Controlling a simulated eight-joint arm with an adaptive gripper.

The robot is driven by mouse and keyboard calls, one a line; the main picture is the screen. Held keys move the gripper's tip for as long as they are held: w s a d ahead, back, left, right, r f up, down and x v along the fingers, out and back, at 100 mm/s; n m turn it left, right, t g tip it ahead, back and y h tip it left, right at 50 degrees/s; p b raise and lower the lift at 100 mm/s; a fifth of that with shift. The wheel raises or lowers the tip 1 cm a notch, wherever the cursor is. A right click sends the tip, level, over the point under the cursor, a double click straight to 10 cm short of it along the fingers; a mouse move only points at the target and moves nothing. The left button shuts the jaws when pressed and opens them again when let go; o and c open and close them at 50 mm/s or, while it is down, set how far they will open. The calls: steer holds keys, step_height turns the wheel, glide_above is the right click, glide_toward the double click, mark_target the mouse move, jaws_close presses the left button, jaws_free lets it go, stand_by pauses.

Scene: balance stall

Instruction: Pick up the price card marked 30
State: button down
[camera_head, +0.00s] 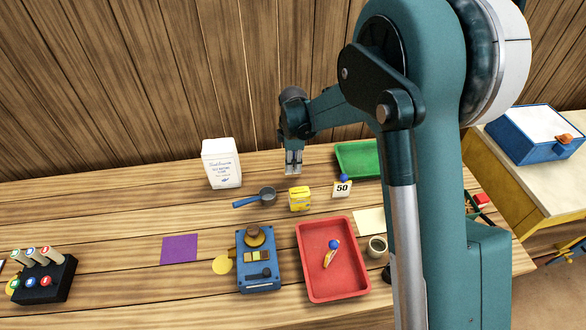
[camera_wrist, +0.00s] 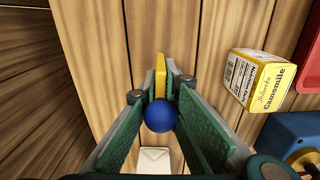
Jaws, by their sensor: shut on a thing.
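My gripper (camera_head: 293,168) hangs over the back middle of the table. In the wrist view its fingers (camera_wrist: 160,92) are shut on a thin yellow-edged piece (camera_wrist: 160,75) with a blue ball (camera_wrist: 160,115) at its near end. It looks like a price card seen edge-on, and its number is hidden. Whether it touches the table I cannot tell. Another price card, marked 50 (camera_head: 342,189), with a blue ball on top, stands to the right of my gripper. No card showing 30 can be read.
A yellow camomile box (camera_head: 300,205) is close beside my gripper, also in the wrist view (camera_wrist: 258,80). Around are a blue-handled pan (camera_head: 250,199), a white flour bag (camera_head: 221,165), a green tray (camera_head: 350,150), a red tray (camera_head: 312,285) and a blue scale (camera_head: 258,283).

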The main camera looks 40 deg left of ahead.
step_height(320, 180, up, 8)
steer(key=shift+p, duration=0.35)
